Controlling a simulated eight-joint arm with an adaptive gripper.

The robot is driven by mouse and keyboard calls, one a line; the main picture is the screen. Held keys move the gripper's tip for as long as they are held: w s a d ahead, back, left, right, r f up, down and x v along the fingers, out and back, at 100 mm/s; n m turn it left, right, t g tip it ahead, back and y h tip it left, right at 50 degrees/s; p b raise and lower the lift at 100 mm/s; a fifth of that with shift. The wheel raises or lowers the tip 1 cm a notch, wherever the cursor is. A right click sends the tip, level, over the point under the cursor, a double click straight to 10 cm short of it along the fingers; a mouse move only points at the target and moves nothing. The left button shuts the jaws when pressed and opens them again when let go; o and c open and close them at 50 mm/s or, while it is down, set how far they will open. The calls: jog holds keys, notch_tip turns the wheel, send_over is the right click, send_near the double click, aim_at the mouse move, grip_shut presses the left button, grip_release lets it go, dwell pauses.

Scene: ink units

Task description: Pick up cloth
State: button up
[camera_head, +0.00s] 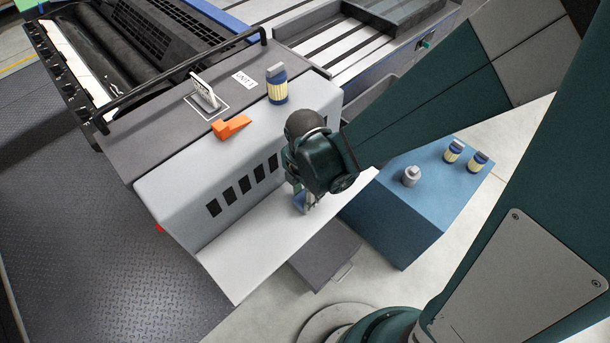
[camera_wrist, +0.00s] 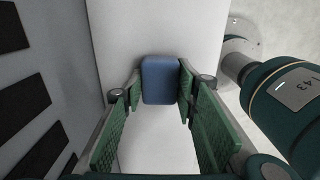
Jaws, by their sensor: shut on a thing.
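The cloth (camera_wrist: 160,82) looks like a small blue rounded pad in the wrist view. It sits between the green fingertips of my gripper (camera_wrist: 160,84), which is shut on it. In the head view my gripper (camera_head: 303,203) is over the white ledge (camera_head: 262,243) in front of the grey machine, and a bit of the blue cloth (camera_head: 299,201) shows at the fingers. The rest of the cloth is hidden there by my wrist. I cannot tell whether the cloth touches the ledge.
The slotted machine front (camera_head: 170,205) stands close to my gripper. On its top are an orange piece (camera_head: 232,126), a white upright part (camera_head: 206,93) and a blue-and-cream can (camera_head: 277,86). A blue cabinet (camera_head: 415,215) at right bears two similar cans and a grey jar (camera_head: 411,176).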

jog(key=shift+r+p, duration=1.35)
jog(key=shift+r, duration=3.5)
jog(key=shift+r, duration=0.1)
